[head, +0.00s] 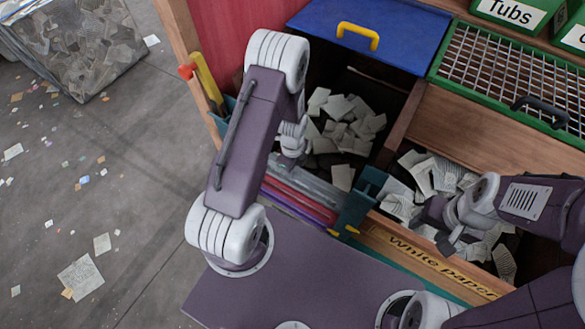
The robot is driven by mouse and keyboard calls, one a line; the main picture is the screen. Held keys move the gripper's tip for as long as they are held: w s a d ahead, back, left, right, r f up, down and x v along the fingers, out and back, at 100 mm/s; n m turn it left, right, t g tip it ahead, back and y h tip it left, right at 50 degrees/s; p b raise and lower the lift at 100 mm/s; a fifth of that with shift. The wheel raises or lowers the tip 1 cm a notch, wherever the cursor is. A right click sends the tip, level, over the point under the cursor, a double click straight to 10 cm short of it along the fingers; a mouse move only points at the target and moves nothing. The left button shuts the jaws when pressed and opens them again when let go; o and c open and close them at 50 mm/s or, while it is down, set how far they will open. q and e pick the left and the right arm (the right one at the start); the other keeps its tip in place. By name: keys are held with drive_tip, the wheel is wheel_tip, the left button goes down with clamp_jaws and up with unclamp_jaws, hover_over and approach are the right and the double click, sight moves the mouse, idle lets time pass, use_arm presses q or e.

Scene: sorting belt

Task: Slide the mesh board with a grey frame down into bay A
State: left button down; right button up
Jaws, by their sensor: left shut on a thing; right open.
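A long grey edge (308,186), which looks like the top of the grey-framed board, lies below my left wrist between two teal end brackets (359,203). I see it almost edge-on, so its mesh does not show. My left gripper (291,162) points down at this edge and is shut on it; its fingertips are mostly hidden by my arm and wrist. No bay letter is readable, so I cannot tell which slot is bay A. My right gripper (448,243) is open and empty above the white paper bin (430,245).
Red and purple edges (302,203) lie beside the grey one. Behind stand a paper-filled bin with a blue lid (385,25) and a green-framed mesh lid (500,72). A yellow-handled tool (208,82) stands at the left. The floor at left has scattered scraps.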

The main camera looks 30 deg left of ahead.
use_arm(q)
drive_tip(key=shift+f+b, duration=0.5)
drive_tip(key=shift+f, duration=0.1)
drive_tip(key=c, duration=1.1)
unclamp_jaws()
wheel_tip(320, 180, up, 9)
drive_tip(key=shift+r+p, duration=0.1)
drive_tip(key=shift+p, duration=0.7)
